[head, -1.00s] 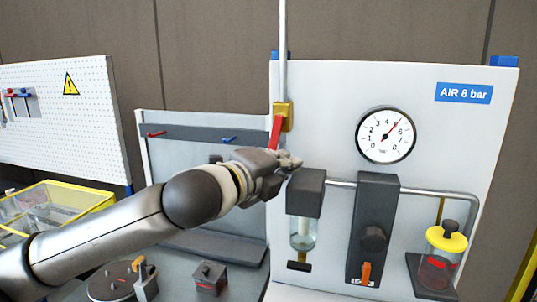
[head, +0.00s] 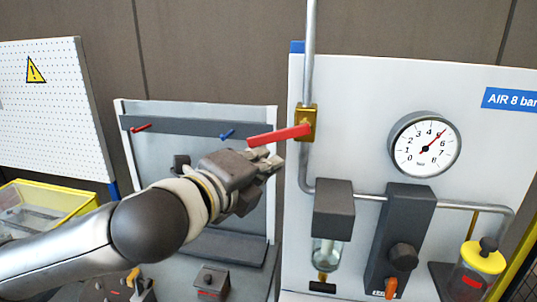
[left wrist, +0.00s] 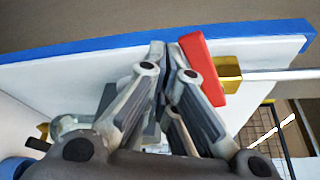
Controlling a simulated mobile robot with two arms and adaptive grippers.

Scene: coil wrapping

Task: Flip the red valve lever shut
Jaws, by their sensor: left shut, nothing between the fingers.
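The red valve lever (head: 279,136) sticks out to the left from a brass valve body (head: 306,123) on the vertical grey pipe. It lies nearly level, its free end slightly lower. My left gripper (head: 272,158) is just below the lever, near its free end. In the left wrist view the fingers (left wrist: 167,50) are shut with nothing between them, and the red lever (left wrist: 203,68) lies alongside the right finger, seemingly touching it. The brass body (left wrist: 229,72) shows beyond the lever there. My right gripper is out of view.
A white panel carries a pressure gauge (head: 425,144), a dark filter block (head: 333,209), a dark regulator (head: 400,238) and a yellow-capped jar (head: 481,265). A grey backboard (head: 196,132) stands behind my left arm. A yellow-rimmed bin (head: 46,207) is at left.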

